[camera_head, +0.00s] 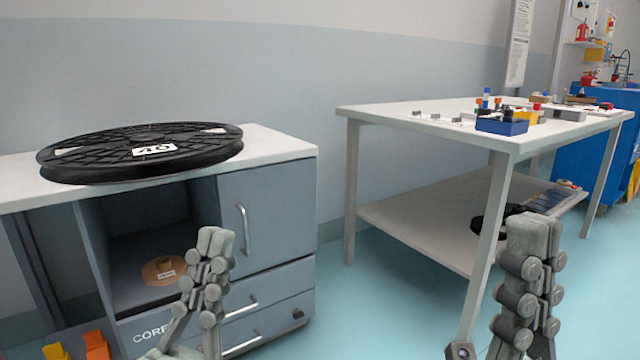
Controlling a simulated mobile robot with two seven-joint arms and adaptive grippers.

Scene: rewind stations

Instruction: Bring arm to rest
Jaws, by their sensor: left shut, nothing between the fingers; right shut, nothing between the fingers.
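My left gripper (213,243) is shut and empty, upright in front of the grey cabinet. My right gripper (533,228) is shut and empty, upright in front of the white table's near side. Neither gripper appears to touch anything. A large black reel (140,152) with a white label lies flat on the cabinet top, above and behind my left gripper.
The grey cabinet (268,215) has an open cubby holding an orange-brown disc (162,270). The white table (440,128) carries a blue bin (502,126) and small parts. Orange and yellow pieces (97,345) show at lower left. Blue floor (385,300) lies clear between cabinet and table.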

